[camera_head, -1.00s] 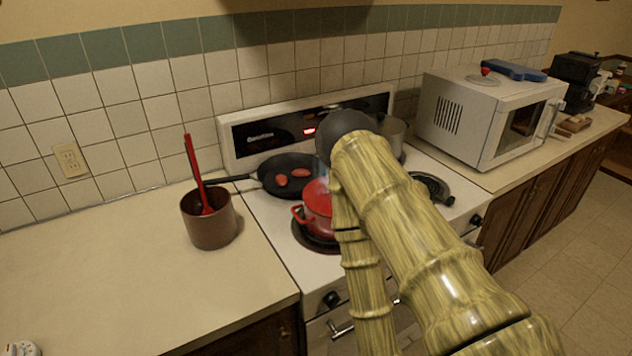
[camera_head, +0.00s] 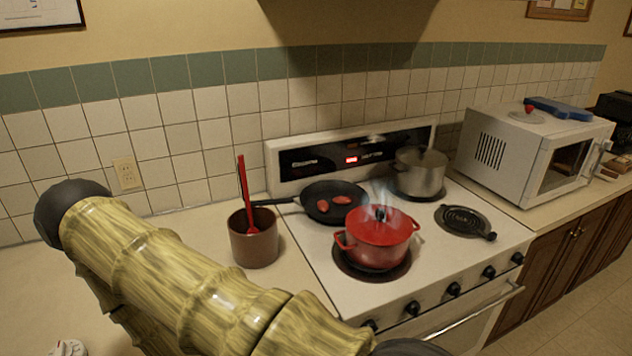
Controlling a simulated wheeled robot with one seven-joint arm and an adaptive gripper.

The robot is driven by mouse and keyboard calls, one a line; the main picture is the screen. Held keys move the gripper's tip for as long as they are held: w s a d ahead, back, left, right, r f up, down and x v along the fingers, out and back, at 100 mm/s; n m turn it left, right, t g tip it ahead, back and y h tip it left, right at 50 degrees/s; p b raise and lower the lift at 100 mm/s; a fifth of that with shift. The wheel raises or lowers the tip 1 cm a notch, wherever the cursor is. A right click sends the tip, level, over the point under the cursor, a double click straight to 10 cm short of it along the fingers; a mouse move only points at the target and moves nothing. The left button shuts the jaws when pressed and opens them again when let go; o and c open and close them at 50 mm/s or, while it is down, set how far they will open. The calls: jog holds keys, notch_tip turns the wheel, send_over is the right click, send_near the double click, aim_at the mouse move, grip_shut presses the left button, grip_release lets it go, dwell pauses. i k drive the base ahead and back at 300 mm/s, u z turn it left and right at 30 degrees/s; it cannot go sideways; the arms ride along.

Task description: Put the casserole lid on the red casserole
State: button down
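The red casserole (camera_head: 372,250) stands on the front left burner of the white stove. A red lid (camera_head: 376,224) with a dark knob appears to cover its top, and steam rises around the knob. I see no clear gap between lid and pot. My arm reaches across the lower left of the view, well left of the casserole. My gripper is not in view, and no fingers show past the dark rounded joint at the arm's far end.
A frying pan (camera_head: 333,203) with red pieces sits behind the casserole, and a steel pot (camera_head: 420,174) stands at the back right. A brown utensil pot (camera_head: 254,243) is left of the stove. A pale lid with a red knob (camera_head: 524,115) lies on the microwave (camera_head: 522,158).

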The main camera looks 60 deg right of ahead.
aim_at(380, 218)
jog(key=u, duration=1.4)
jog(key=k, duration=2.65)
jog(key=z, duration=1.2)
